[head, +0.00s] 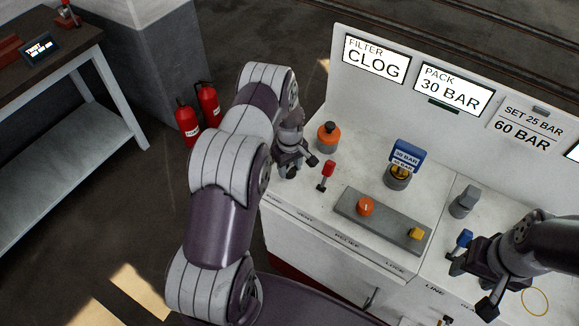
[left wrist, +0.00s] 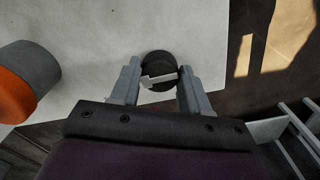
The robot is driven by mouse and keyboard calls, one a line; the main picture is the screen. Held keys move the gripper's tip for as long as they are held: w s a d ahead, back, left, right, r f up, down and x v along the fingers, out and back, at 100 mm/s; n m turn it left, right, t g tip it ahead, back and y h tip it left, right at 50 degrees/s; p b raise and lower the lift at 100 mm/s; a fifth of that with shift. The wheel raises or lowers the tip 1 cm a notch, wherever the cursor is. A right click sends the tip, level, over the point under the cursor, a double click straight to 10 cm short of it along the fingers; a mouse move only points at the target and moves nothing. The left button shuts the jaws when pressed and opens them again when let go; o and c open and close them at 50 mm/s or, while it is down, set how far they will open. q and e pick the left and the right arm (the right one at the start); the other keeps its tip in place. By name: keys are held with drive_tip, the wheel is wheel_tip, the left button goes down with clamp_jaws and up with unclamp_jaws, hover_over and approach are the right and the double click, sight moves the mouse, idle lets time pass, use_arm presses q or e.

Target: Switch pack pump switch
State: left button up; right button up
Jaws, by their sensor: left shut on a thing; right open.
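The pack pump switch appears to be the round black knob (left wrist: 157,64) with a pale grey bar across it, seen in the left wrist view. My left gripper's fingers (left wrist: 159,76) stand on both sides of it and are shut on it. In the head view my left gripper (head: 299,164) points down at the left end of the white console (head: 300,205) and hides the switch. My right gripper (head: 470,281) is open at the right, close to a blue-handled lever (head: 464,239).
Beside my left gripper are an orange knob with a black top (head: 328,138) and a red-handled lever (head: 327,170). A grey plate (head: 385,222) carries an orange dial and a yellow part. Display panels (head: 375,59) read FILTER CLOG and PACK 30 BAR. Fire extinguishers (head: 187,122) stand at the left.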

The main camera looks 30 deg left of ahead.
sight(290, 170)
idle(0.3)
use_arm(q)
drive_tip(key=o, duration=0.8)
drive_tip(key=shift+c, duration=0.2)
drive_tip(key=o, duration=0.3)
drive_tip(key=shift+r, duration=0.1)
drive_tip(key=shift+d, duration=0.15)
drive_tip(key=shift+r, duration=0.25)
wheel_tip(290, 170, up, 12)
drive_tip(key=b, duration=0.2)
drive_tip(key=shift+r, duration=0.15)
